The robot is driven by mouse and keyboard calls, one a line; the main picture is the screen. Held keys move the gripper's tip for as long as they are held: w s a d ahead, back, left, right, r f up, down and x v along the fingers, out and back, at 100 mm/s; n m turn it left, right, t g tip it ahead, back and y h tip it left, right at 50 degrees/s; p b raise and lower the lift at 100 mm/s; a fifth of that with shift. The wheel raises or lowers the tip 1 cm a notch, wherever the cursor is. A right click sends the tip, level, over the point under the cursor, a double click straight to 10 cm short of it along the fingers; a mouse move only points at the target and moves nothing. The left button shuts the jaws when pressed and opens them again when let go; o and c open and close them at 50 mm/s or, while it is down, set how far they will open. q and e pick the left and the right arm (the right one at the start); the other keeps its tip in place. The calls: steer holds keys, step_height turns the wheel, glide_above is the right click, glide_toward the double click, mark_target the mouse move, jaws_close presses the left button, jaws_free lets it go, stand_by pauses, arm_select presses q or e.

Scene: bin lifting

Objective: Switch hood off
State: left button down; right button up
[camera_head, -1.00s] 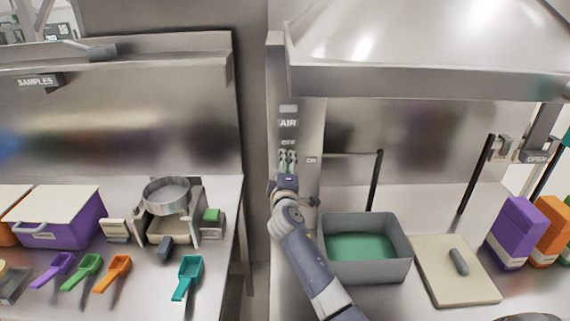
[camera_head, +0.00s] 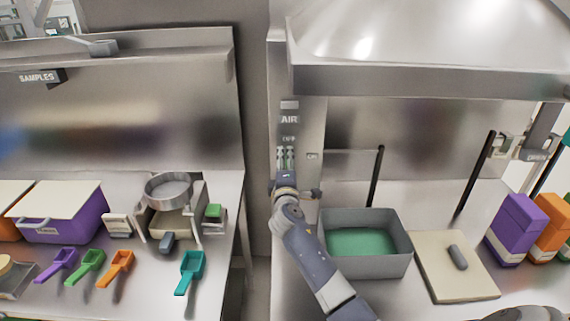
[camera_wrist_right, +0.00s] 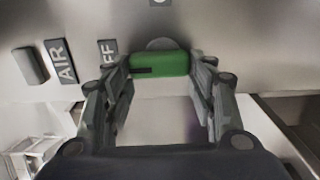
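The hood switch is a green handle (camera_wrist_right: 160,64) on a grey round base. In the right wrist view a dark mark on its left end faces the partly hidden OFF label (camera_wrist_right: 108,51). The switch panel (camera_head: 312,120) carries AIR, OFF and ON labels in the head view. My right gripper (camera_head: 286,157) is up at the panel just below the OFF label. Its fingers, also in the right wrist view (camera_wrist_right: 161,75), are spread apart, one near each end of the handle. Contact with the handle cannot be made out. My left gripper is not in view.
The metal hood (camera_head: 430,75) overhangs the right bench. Below it are a grey bin (camera_head: 390,265) with green contents, a pale board (camera_head: 440,280) and purple and orange boxes (camera_head: 515,230). The left bench holds several scoops (camera_head: 190,270) and a purple box (camera_head: 75,220).

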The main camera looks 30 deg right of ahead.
steer(key=o, duration=0.4)
steer(key=shift+d+r, duration=0.25)
steer(key=shift+r, duration=0.05)
steer(key=shift+w+f, duration=0.1)
steer(key=shift+f, duration=0.15)
steer(key=v, duration=1.2)
